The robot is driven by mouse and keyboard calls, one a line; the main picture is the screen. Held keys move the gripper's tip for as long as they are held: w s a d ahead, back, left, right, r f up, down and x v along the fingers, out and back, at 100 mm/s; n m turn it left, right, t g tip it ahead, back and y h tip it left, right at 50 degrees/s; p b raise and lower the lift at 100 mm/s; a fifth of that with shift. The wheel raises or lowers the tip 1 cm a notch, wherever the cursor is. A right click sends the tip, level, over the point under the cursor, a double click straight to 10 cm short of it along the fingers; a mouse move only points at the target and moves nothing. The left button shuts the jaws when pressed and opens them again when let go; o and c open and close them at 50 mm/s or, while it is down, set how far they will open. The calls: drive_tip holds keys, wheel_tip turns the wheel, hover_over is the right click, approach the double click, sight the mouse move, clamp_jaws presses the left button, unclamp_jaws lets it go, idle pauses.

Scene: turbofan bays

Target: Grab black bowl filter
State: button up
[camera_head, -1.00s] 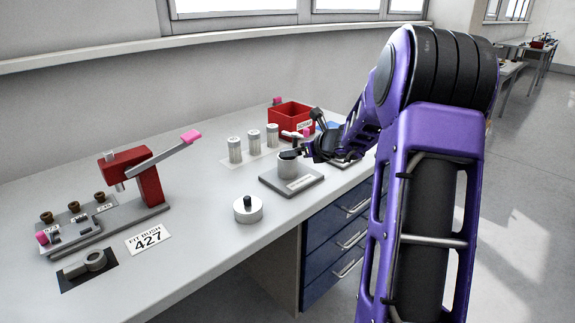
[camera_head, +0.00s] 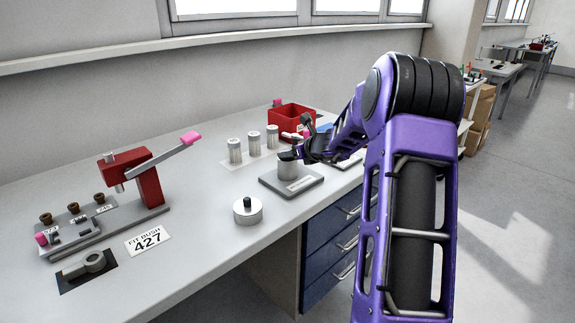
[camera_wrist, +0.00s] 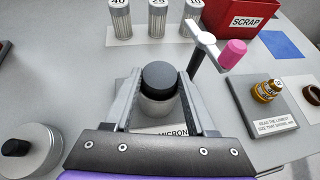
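The black filter (camera_wrist: 159,75) shows in the wrist view as a dark round top in a light grey bowl (camera_wrist: 160,108). The bowl stands upright on a grey base plate (camera_head: 306,188) with a label, on the bench. My gripper (camera_wrist: 160,80) points at it, with one finger on each side of the dark top. The fingers look open, and I cannot tell whether they touch it. In the head view my gripper (camera_head: 298,152) is at the top of the bowl (camera_head: 288,169) and partly hides the dark top.
Several pale mesh cylinders (camera_head: 254,142) stand behind, near a red scrap bin (camera_head: 290,115). A pink-tipped lever (camera_wrist: 232,53) is close to my right finger. A round metal piece with a black knob (camera_head: 248,213) sits left. A red press (camera_head: 140,175) stands further left.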

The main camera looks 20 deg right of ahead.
clamp_jaws()
